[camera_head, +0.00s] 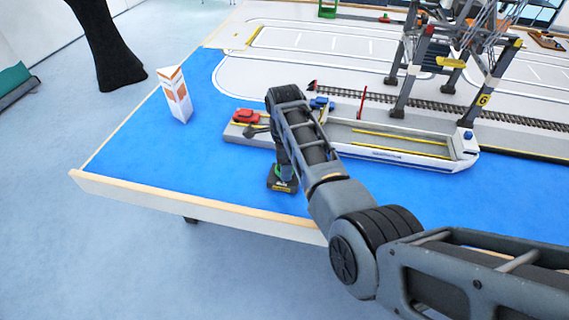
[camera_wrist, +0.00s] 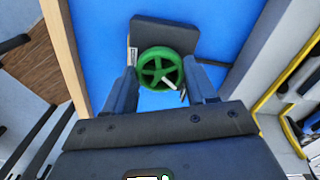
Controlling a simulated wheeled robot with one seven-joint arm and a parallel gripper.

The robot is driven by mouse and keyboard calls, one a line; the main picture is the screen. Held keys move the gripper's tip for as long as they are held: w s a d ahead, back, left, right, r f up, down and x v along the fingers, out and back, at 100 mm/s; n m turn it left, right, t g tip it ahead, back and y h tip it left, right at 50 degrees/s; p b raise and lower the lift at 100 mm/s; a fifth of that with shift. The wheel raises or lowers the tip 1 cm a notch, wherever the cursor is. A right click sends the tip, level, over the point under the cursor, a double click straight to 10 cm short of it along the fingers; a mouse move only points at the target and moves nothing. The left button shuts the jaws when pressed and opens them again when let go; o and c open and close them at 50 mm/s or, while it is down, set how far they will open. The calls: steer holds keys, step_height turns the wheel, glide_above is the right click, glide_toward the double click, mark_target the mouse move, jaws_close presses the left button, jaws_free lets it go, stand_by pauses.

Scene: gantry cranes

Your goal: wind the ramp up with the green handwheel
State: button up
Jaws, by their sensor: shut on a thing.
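The green handwheel (camera_wrist: 158,51) is a spoked wheel with a small pale crank knob, on a dark block-shaped stand (camera_wrist: 165,32). In the wrist view the wheel lies between the two fingers of my gripper (camera_wrist: 161,82), which is shut on it. In the head view the stand (camera_head: 283,186) is on the blue table near its front edge, with my gripper above it and the wheel mostly hidden by my arm. A grey vessel (camera_head: 400,152) lies just behind. A dark piece shows at its left end; I cannot tell whether this is the ramp or how it is tilted.
A red car (camera_head: 246,116) and a blue car (camera_head: 321,103) are at the vessel's left part. A white and orange three-sided sign (camera_head: 174,95) stands to the left. Gantry cranes (camera_head: 451,62) and rails are behind. The blue surface left of the stand is free.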

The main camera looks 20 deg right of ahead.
steer(key=shift+w+r+m, duration=0.1)
steer(key=shift+r+m, duration=0.05)
steer(key=shift+m, duration=0.35)
steer(key=o, duration=1.1)
steer(key=shift+c, duration=0.2)
steer(key=shift+r+b, duration=0.45)
steer(key=shift+r, duration=3.4)
